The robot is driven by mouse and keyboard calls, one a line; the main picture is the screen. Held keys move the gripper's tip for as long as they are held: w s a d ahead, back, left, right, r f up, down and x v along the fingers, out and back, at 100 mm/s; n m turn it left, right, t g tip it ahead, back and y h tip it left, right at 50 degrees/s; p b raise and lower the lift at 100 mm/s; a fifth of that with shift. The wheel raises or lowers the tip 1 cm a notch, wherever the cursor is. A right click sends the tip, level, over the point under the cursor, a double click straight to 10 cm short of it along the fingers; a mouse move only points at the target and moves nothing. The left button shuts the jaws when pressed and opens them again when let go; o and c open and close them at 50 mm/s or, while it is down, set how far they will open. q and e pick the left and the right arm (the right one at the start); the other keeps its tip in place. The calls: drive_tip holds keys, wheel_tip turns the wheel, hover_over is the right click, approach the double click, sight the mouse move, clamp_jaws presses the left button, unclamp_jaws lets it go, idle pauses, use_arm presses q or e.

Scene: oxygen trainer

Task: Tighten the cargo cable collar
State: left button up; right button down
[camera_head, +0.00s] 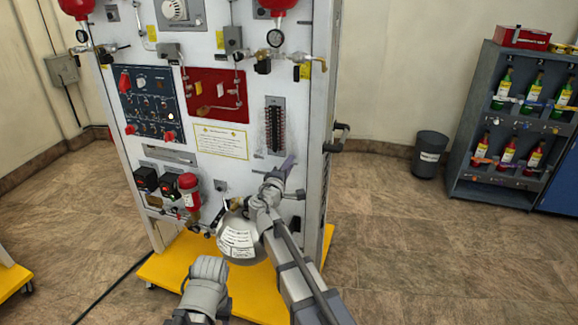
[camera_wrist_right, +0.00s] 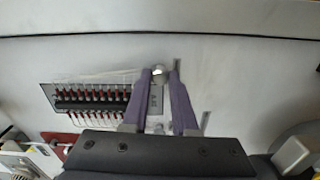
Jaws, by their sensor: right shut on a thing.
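The trainer panel (camera_head: 222,165) is a tall white board on a yellow base. My right gripper (camera_head: 287,165) is at the panel's lower right, beside the dark terminal strip (camera_head: 275,127). In the right wrist view, its two purple fingers (camera_wrist_right: 167,85) close in at their tips on a small round silver fitting (camera_wrist_right: 160,72), which looks like the cable collar. The same terminal strip, with red-marked rows, shows left of the fingers (camera_wrist_right: 92,97). The fitting is hidden in the head view. Part of my left arm shows at the bottom, but its fingers do not show.
A silver round vessel with a label (camera_head: 238,240) is at the panel's lower front, close to my right arm. A red cylinder (camera_head: 189,192) is left of it. A dark bin (camera_head: 429,153) and a bottle shelf (camera_head: 495,185) stand at right. The floor between is clear.

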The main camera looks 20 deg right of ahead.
drive_tip(key=shift+f+m, duration=0.1)
drive_tip(key=shift+m, duration=3.7)
drive_tip(key=shift+s+m, duration=0.1)
drive_tip(key=shift+m, duration=0.2)
drive_tip(key=c, duration=0.7)
unclamp_jaws()
drive_tip(key=v, duration=0.7)
drive_tip(key=shift+s+a, duration=0.25)
drive_tip(key=shift+s, duration=0.05)
